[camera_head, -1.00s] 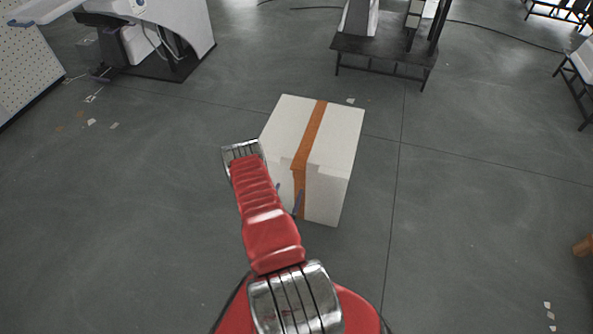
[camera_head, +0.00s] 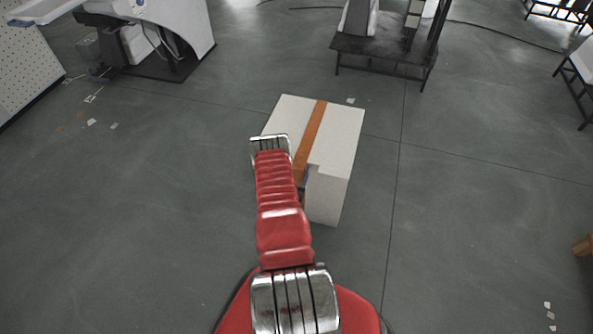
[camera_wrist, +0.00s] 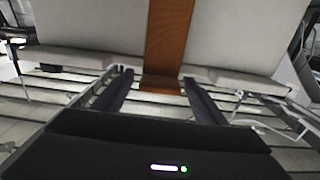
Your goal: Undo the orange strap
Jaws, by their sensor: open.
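A white box (camera_head: 341,132) stands on the floor in the head view, in front of my arm. An orange strap (camera_head: 313,128) runs over its top and down its near side, where my red arm partly hides it. In the wrist view the strap (camera_wrist: 168,35) lies along the pale box face (camera_wrist: 90,28) and continues as a short orange section (camera_wrist: 160,84) at that face's lower edge. My gripper (camera_wrist: 158,80) is open, with one dark finger on each side of this section. I cannot tell whether the fingers touch it. My arm mostly hides the gripper in the head view.
A dark low table (camera_head: 385,47) stands behind the box. A white machine (camera_head: 160,35) is at the upper left, and a dark-legged stand (camera_head: 580,75) is at the right edge. The grey floor around the box is mostly clear.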

